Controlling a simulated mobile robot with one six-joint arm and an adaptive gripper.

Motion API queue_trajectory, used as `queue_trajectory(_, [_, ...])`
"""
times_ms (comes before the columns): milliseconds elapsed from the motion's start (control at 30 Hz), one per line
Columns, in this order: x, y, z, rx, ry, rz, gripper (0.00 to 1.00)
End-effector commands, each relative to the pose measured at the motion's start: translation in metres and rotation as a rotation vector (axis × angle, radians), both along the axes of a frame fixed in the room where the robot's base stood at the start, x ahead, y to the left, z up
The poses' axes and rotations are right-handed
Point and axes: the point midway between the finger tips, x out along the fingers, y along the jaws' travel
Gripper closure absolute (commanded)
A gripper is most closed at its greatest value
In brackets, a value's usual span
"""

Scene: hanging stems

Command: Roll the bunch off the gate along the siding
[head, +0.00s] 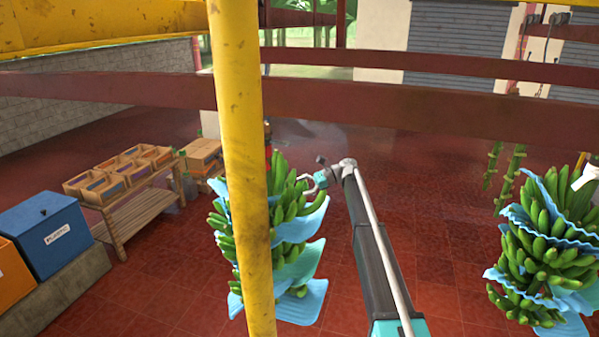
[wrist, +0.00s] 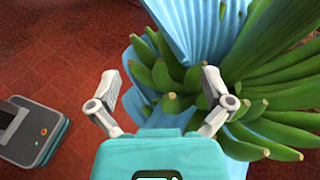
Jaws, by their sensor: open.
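A hanging bunch of green bananas with blue sheets between its hands (head: 291,210) is near the middle of the head view, partly hidden by a yellow post. The same bunch (wrist: 265,50) fills the right of the wrist view. My gripper (head: 312,183) is at the bunch's right side, near its upper part. In the wrist view my gripper (wrist: 157,82) has its two fingers spread apart, with banana tips and blue sheet beyond and beside them. I cannot tell whether the fingers touch the fruit. The gate and the siding are not clearly identifiable.
A second bunch with blue sheets (head: 545,250) hangs at the right. A yellow post (head: 243,150) stands in front of the first bunch. A wooden rack with trays (head: 125,205), a blue bin (head: 45,236) and an orange bin (head: 14,280) are at left.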

Motion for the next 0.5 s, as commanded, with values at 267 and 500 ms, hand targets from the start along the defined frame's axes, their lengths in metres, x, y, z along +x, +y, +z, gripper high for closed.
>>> queue_trajectory(267, [-0.077, -0.018, -0.052, -0.160, -0.209, 0.029, 0.00])
queue_trajectory(500, [-0.136, -0.038, -0.112, -0.287, -0.363, 0.091, 0.00])
